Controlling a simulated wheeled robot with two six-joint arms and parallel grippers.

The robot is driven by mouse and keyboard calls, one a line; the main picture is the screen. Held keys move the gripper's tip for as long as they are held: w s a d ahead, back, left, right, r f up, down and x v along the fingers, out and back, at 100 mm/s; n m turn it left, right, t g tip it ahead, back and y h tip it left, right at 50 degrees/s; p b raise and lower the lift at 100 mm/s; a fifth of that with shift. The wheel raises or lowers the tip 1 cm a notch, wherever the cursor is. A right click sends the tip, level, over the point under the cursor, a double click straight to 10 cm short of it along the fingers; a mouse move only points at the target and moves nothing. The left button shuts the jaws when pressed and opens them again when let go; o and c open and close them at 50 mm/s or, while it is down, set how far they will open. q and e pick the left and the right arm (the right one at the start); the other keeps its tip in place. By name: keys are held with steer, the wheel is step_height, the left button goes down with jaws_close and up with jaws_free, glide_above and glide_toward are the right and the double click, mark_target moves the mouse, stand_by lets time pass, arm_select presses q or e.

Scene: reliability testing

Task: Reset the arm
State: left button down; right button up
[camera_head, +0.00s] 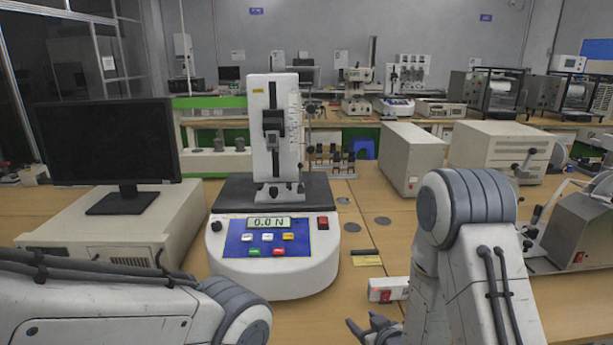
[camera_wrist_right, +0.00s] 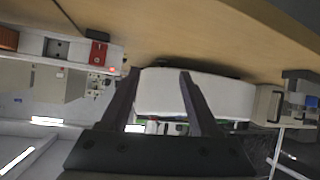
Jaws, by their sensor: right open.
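My right arm (camera_head: 465,240) comes up at the right of the head view, bent, with its white and grey links in front of the table. My right gripper (camera_head: 370,325) shows low in the middle, partly cut off by the bottom edge. In the right wrist view its two dark fingers (camera_wrist_right: 158,75) are apart with nothing held between them. The white base of the tester lies beyond them. My left arm (camera_head: 110,300) crosses the lower left of the head view; its gripper is out of frame.
The force tester (camera_head: 275,265), its display reading 0.0 N, stands left of my right gripper. A white power strip (camera_head: 388,289) with a red switch lies close by. A monitor (camera_head: 108,145) is at left; grey machines stand at right. Some table around the tester is bare.

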steer(key=s+a+r+n+g+p, duration=0.1)
steer(key=s+a+r+g+p, duration=0.1)
steer(key=s+a+r+g, duration=0.45)
steer(key=s+a+r+n+g+p, duration=0.2)
steer(key=s+a+r, duration=0.2)
steer(key=s+r, duration=0.6)
steer(key=s+d+r+g+h+p, duration=0.1)
steer(key=s+r+g, duration=0.2)
steer(key=s, duration=0.9)
steer(key=shift+n+h, duration=0.3)
